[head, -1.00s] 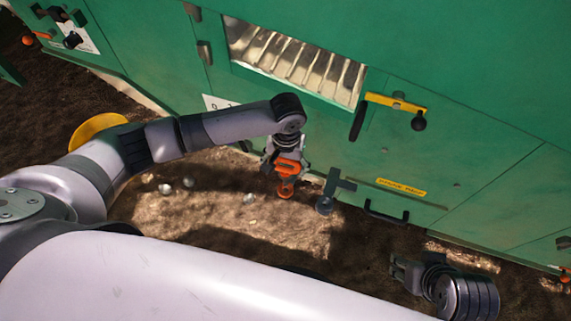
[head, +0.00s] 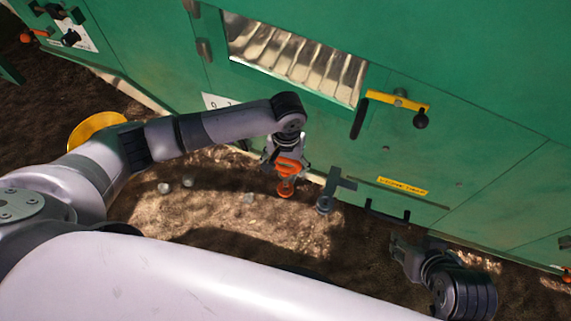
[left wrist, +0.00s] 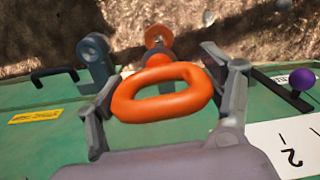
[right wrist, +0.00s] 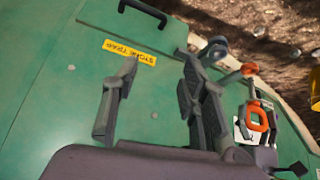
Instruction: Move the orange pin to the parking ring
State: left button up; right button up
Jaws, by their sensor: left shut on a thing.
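The orange pin, with its oval loop handle (left wrist: 160,93), hangs from my left gripper (head: 285,162); its round orange lower end (head: 286,189) shows below the fingers. The left fingers (left wrist: 168,98) are closed around the loop from both sides. The parking ring appears to be the grey ring on a bracket (head: 324,204) at the lower edge of the green machine, just right of the pin and apart from it. It also shows in the right wrist view (right wrist: 216,49). My right gripper (head: 398,250) is low by the machine, its fingers (right wrist: 155,102) apart and empty.
Several small pale lumps (head: 188,182) lie on the soil. A yellow round object (head: 97,128) stands left.

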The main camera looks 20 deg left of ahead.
aim_at(285, 173)
pick_arm(q)
jog(key=shift+f+b, duration=0.4)
jog(key=shift+b, duration=0.2)
jog(key=shift+f+b, duration=0.25)
jog(key=shift+b, duration=0.2)
jog(key=shift+f+b, duration=0.25)
jog(key=shift+b, duration=0.2)
jog(key=shift+f+b, duration=0.3)
jog(key=shift+b, duration=0.2)
pick_arm(e)
jog(key=shift+w+a+r+t+y, duration=1.4)
jog(key=shift+w+a+r+t, duration=1)
jog(key=shift+w+r+t, duration=3)
pick_arm(q)
jog(key=shift+f+b, duration=0.25)
jog(key=shift+b, duration=0.2)
jog(key=shift+f+b, duration=0.2)
jog(key=shift+b, duration=0.2)
jog(key=shift+f+b, duration=0.25)
jog(key=shift+b, duration=0.2)
jog(key=shift+f+b, duration=0.25)
jog(key=shift+b, duration=0.15)
jog(key=shift+f, duration=2.05)
pick_arm(e)
notch_tip(285, 173, up, 15)
jog(key=s+a+t+y, duration=0.1)
jog(key=s+t+y, duration=0.2)
jog(key=t, duration=0.5)
jog(key=shift+r+n, duration=0.2)
jog(key=shift+n, duration=0.2)
